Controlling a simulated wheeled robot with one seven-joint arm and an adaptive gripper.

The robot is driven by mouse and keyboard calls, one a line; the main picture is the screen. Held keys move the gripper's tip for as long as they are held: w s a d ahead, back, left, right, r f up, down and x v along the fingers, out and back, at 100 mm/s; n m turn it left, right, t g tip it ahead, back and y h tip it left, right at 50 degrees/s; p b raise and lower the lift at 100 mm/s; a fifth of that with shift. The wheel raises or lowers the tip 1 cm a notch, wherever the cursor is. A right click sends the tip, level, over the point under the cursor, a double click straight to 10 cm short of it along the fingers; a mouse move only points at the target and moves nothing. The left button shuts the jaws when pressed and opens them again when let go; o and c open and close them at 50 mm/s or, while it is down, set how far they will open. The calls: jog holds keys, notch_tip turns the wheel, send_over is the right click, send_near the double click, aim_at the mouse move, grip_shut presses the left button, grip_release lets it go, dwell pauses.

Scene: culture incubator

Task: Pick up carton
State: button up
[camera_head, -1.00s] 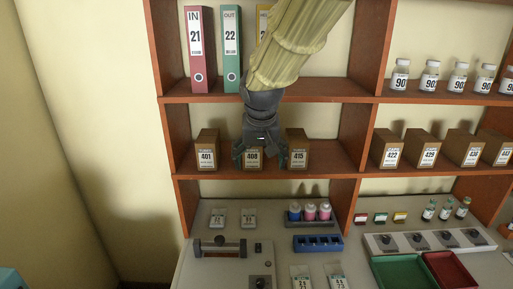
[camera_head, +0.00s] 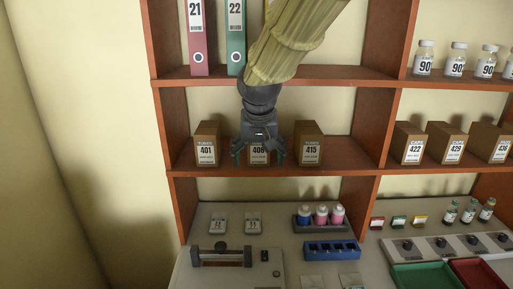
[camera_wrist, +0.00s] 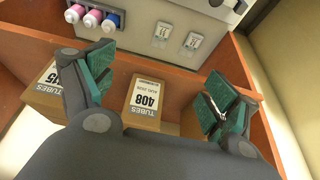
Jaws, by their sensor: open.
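Several brown cartons with white labels stand on the middle shelf. The middle carton of the left bay, labelled 408, shows in the head view (camera_head: 259,156) and in the wrist view (camera_wrist: 145,100). My gripper (camera_head: 259,160) is open, its fingers on either side of carton 408 and in front of it. In the wrist view my gripper (camera_wrist: 155,82) has its teal finger pads spread wide, with carton 408 between and beyond them. I cannot tell whether either finger touches it. Carton 401 (camera_head: 207,145) stands to the left and carton 415 (camera_head: 310,145) to the right.
Brown shelf boards (camera_head: 345,152) and a side wall (camera_head: 172,125) enclose the bay. Binders (camera_head: 197,40) stand above. Cartons (camera_head: 408,145) fill the right bay. Below is a counter with a bottle rack (camera_head: 320,226), a blue rack (camera_head: 331,249) and trays (camera_head: 425,276).

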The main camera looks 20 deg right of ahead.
jog(key=w+d+p, duration=0.2)
jog(key=w+p, duration=0.1)
jog(key=w, duration=0.3)
jog(key=p, duration=0.2)
send_over(258, 166)
jog(key=shift+x, duration=0.9)
jog(key=shift+f, duration=0.65)
jog(key=shift+d, duration=0.1)
jog(key=c, duration=1.3)
